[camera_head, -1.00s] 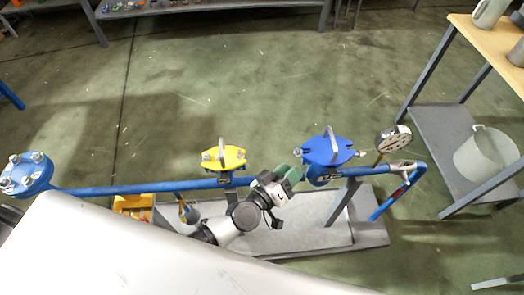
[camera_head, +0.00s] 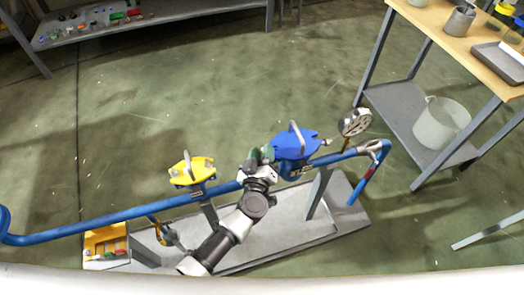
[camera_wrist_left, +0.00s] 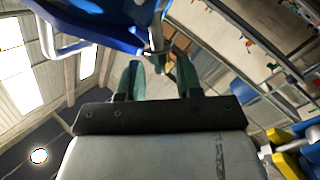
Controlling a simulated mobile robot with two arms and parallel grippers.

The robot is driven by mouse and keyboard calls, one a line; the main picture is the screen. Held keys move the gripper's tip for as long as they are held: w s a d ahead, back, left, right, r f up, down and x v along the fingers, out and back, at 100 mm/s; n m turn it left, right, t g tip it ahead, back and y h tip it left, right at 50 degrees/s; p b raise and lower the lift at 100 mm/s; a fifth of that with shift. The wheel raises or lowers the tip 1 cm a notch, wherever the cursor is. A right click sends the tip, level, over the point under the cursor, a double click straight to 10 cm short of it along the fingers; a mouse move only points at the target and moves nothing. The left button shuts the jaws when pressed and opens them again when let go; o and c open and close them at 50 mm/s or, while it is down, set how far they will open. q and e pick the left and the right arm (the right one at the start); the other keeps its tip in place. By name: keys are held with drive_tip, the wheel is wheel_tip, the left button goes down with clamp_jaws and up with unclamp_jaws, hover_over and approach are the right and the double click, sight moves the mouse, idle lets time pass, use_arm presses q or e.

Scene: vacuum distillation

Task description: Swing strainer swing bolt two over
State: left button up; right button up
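The strainer with a blue cover (camera_head: 296,146) and a raised handle sits on the blue pipe, right of centre in the head view. Bolt hardware shows at the cover's right edge (camera_head: 326,142). My left gripper (camera_head: 256,158) is at the cover's left side. In the left wrist view, the blue cover (camera_wrist_left: 85,25) fills the upper left. A metal swing bolt (camera_wrist_left: 154,54) hangs from its edge. The two green fingers of the left gripper (camera_wrist_left: 158,78) are spread, with the bolt's end in line with the gap between them. I cannot tell whether they touch it.
A yellow-topped fitting (camera_head: 192,171) stands on the same pipe (camera_head: 100,221), left of my arm. A pressure gauge (camera_head: 355,122) stands right of the strainer. A yellow bin (camera_head: 105,240) sits at lower left. A wooden-topped bench (camera_head: 440,20) holds a bucket (camera_head: 440,124) on its lower shelf.

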use_arm(q)
drive_tip(key=shift+w+d, duration=0.1)
drive_tip(key=shift+w, duration=0.3)
drive_tip(key=shift+c, duration=0.4)
